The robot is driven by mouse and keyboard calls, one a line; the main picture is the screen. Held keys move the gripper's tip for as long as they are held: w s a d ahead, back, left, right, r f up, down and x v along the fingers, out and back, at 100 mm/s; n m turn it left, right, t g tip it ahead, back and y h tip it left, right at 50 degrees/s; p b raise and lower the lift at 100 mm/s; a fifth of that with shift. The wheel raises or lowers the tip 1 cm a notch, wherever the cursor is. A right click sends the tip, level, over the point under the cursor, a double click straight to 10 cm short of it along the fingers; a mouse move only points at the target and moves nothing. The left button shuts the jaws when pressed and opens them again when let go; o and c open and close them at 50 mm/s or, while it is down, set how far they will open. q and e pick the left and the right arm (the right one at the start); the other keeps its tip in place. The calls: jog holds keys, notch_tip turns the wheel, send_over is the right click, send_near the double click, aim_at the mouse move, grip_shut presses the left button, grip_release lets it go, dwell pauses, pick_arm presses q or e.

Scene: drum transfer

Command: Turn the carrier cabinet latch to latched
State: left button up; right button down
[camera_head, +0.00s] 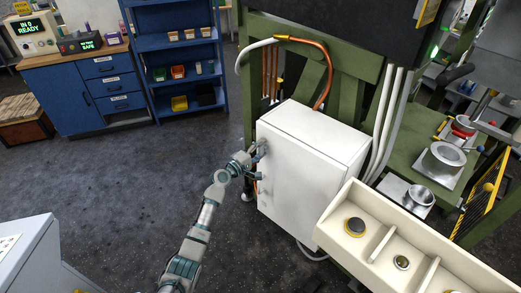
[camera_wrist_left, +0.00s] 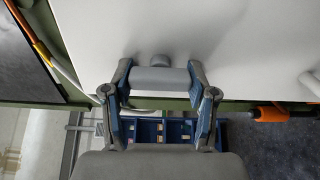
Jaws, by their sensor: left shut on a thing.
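The white carrier cabinet (camera_head: 313,141) stands in the middle of the head view, below the green frame. Its door face also fills the top of the left wrist view (camera_wrist_left: 240,40). The latch (camera_wrist_left: 158,80) is a grey bar handle on a round hub, lying level across the left wrist view. My left gripper (camera_head: 259,163) is at the cabinet's left face. In the left wrist view its two blue fingers (camera_wrist_left: 160,73) close on the two ends of the latch bar. In the head view my gripper and wrist largely hide the latch. My right gripper is not in view.
A cream tray (camera_head: 374,246) with round parts in its compartments is at the lower right. Grey and orange pipes (camera_head: 323,78) run behind the cabinet. A blue shelf (camera_head: 178,45) and a blue workbench (camera_head: 82,92) stand far left.

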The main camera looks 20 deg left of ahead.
pick_arm(q)
jog(key=shift+f, duration=0.35)
jog(key=o, duration=1.2)
jog(key=shift+c, duration=0.2)
jog(key=shift+w+a, duration=0.1)
jog(key=shift+r, duration=0.15)
jog(key=shift+s+a, duration=0.2)
jog(key=shift+s, duration=0.15)
jog(key=v, duration=1.1)
